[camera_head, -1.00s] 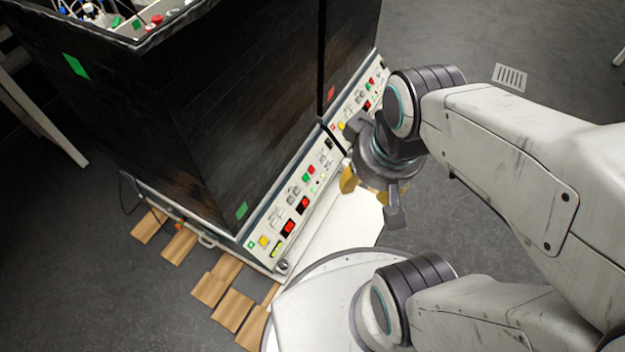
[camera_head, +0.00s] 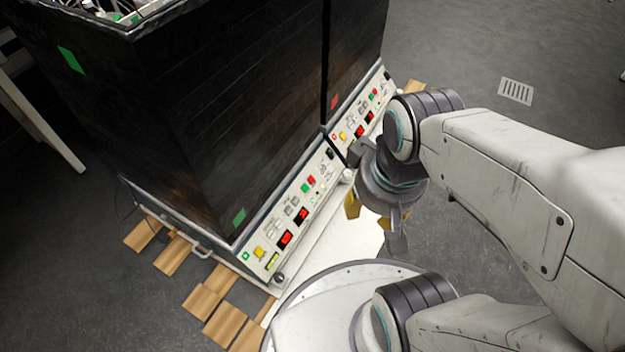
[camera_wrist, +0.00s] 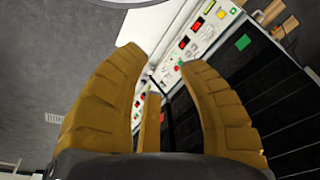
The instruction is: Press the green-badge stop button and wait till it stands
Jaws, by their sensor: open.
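The near black shaker (camera_head: 190,130) carries green badges (camera_head: 238,217) on its walls. Its white control panel (camera_head: 268,236) runs along its lower edge, with a small green mark at the left end. On the panel are a yellow button (camera_head: 259,252), two lit red displays (camera_head: 286,239), a green button (camera_head: 305,188) and a red button (camera_head: 311,180) beside it. The panel also shows in the wrist view (camera_wrist: 206,38), beyond the fingertips. My gripper (camera_head: 377,212) is open and empty, right of the panel and apart from it. Its spread yellow fingers fill the wrist view (camera_wrist: 163,62).
A second shaker (camera_head: 352,55) with a red badge (camera_head: 334,101) adjoins behind, with a similar panel (camera_head: 365,117) partly behind my arm. Wooden blocks (camera_head: 225,325) lie on the floor at the near left. Grey floor is open at the right, with a vent (camera_head: 515,91).

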